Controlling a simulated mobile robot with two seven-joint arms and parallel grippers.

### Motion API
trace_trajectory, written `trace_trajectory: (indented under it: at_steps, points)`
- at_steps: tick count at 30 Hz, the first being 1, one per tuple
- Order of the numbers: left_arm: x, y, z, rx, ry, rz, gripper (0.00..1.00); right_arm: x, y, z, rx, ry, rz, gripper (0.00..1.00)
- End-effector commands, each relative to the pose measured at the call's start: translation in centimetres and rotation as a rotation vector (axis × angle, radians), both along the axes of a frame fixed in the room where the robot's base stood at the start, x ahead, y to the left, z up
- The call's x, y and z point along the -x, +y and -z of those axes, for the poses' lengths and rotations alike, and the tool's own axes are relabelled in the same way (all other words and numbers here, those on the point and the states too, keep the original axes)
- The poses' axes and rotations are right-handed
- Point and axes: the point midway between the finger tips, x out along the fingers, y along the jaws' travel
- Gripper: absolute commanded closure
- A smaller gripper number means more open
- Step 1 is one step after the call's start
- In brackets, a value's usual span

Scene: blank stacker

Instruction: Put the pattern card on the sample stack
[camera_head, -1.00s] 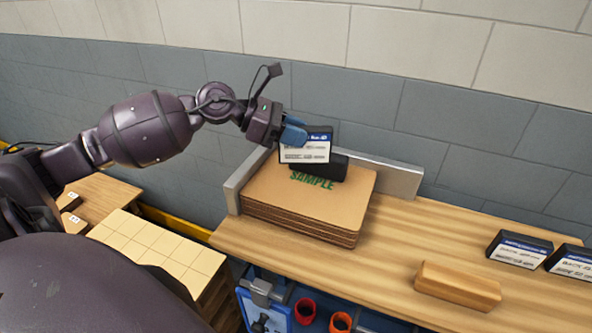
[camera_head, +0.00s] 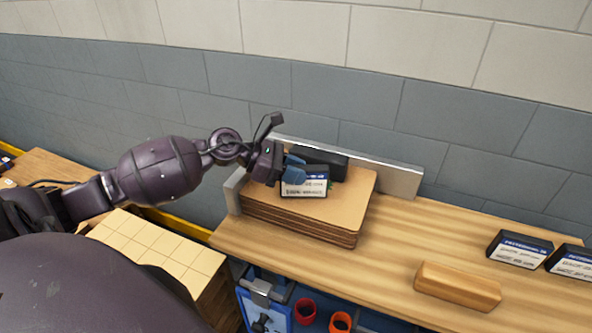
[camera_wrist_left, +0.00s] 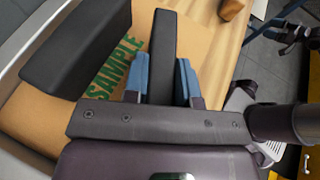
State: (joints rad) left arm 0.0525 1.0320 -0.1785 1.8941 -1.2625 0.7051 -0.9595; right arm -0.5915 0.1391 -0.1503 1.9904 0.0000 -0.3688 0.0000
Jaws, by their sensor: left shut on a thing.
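The sample stack (camera_head: 345,205) is a pile of brown cardboard sheets on the bench, with green SAMPLE lettering visible in the left wrist view (camera_wrist_left: 60,112). My left gripper (camera_head: 293,170) is over the stack, its blue fingers shut on a black pattern card (camera_head: 304,186) with a white and blue label. The card is held upright just over or on the sheets; I cannot tell if it touches. In the left wrist view the card (camera_wrist_left: 162,35) shows edge-on between the fingers. My right gripper is not in view.
A black block (camera_head: 325,160) lies on the stack behind the card. A metal fence (camera_head: 395,179) edges the stack's back and left. A wooden block (camera_head: 457,286) and two labelled black cards (camera_head: 519,249) sit to the right. Bare bench lies between.

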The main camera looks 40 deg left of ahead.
Motion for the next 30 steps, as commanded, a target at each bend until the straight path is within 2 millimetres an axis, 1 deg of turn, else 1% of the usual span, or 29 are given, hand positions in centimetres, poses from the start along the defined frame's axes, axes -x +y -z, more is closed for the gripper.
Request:
trace_trajectory:
  at_steps: [6,7,9,12,19,23,26,30]
  points:
    - [0.0,0.0,0.3,-0.001,-0.001,0.000,1.00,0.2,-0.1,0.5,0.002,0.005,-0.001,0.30]
    - [0.0,0.0,0.3,0.000,0.000,0.000,0.73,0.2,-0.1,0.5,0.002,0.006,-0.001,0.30]
    - [0.0,0.0,0.2,-0.001,-0.001,0.000,0.62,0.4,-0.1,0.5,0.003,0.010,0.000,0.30]
    - [0.0,0.0,0.2,-0.001,-0.001,0.000,0.49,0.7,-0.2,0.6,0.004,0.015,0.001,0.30]
    - [0.0,0.0,0.2,-0.001,-0.001,0.000,0.49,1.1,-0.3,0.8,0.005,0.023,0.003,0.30]
    - [0.0,0.0,-0.2,0.000,-0.002,0.001,0.49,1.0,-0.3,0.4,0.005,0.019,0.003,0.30]
    - [0.6,0.9,-0.4,-0.001,0.000,-0.002,0.49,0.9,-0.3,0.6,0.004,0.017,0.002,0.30]
    - [1.9,2.7,-1.2,-0.003,0.002,-0.002,0.49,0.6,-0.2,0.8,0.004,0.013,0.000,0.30]
